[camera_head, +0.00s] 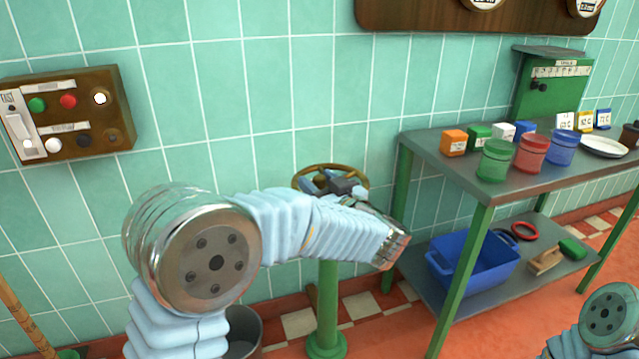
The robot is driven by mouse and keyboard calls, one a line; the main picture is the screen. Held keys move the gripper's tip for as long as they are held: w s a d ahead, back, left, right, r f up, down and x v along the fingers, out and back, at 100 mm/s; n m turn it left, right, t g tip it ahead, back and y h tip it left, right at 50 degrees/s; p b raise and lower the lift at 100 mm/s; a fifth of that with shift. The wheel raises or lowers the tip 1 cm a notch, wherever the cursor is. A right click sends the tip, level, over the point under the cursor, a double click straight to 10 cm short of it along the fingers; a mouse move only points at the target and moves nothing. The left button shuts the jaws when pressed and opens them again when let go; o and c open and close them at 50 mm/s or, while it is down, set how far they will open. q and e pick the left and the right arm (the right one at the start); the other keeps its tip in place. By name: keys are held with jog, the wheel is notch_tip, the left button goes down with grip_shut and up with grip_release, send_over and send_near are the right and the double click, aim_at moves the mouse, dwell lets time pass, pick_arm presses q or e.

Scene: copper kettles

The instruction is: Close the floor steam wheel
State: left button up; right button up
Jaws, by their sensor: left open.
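The floor steam wheel (298,180) is a brass-coloured handwheel lying roughly level on top of a green floor post (328,300). It stands in front of the tiled wall, left of the workbench. My left arm reaches across in front of the post and hides part of it and the near side of the wheel. My left gripper (326,182) is open and overlaps the wheel in the picture. Whether its fingers touch the rim or a spoke I cannot tell. My right gripper is out of view; only part of my right arm shows at the lower right.
A green-legged workbench (462,183) stands on the right, with coloured pots and small boxes on top. A blue tub (470,265) sits on its lower shelf. A button panel (70,115) hangs on the left wall. A grey bucket (243,325) is partly behind my left arm.

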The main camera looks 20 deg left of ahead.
pick_arm(q)
grip_shut()
jog(key=shift+a, duration=0.1)
dwell(0.4)
